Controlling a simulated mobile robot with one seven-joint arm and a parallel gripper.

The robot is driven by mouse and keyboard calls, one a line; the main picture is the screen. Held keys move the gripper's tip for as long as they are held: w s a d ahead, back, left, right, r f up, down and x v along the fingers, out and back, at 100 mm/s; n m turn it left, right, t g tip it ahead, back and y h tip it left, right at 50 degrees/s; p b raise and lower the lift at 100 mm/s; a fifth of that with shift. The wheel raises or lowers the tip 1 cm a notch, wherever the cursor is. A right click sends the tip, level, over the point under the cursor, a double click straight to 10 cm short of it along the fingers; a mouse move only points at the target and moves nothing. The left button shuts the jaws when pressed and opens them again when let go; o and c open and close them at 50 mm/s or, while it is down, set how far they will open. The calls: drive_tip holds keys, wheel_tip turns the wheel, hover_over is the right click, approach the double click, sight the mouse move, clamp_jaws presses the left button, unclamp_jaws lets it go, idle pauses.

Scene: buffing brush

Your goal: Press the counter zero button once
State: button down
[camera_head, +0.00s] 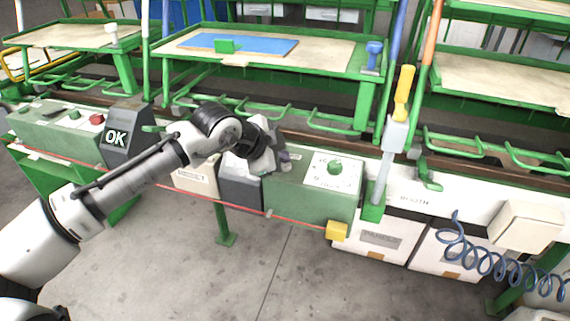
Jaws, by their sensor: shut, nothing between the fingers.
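A dark grey box (240,188) sits in the middle of the front rail, partly hidden behind the end of my arm. It may be the counter, but I see no readable display or label on it. The zero button cannot be made out. Beside it on the right is a green control box (312,205) with a white dial plate and a green knob (334,167). My gripper (286,160) is shut and empty, small in the picture, over the border between the dark box and the green box. I cannot tell whether it touches either.
Another dark box with an "OK" display (115,138) and a green box with a red button (97,119) stand at the left. A yellow block (337,231) is at the green box's lower corner. A grey-yellow upright tool (395,130) and a coiled blue hose (490,262) are at right.

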drive_tip(key=shift+f, duration=0.4)
idle(0.5)
drive_tip(key=shift+r+p, duration=0.65)
drive_tip(key=shift+r, duration=0.2)
wheel_tip(320, 180, up, 5)
drive_tip(key=p, duration=0.4)
drive_tip(key=shift+r, duration=0.1)
idle(0.6)
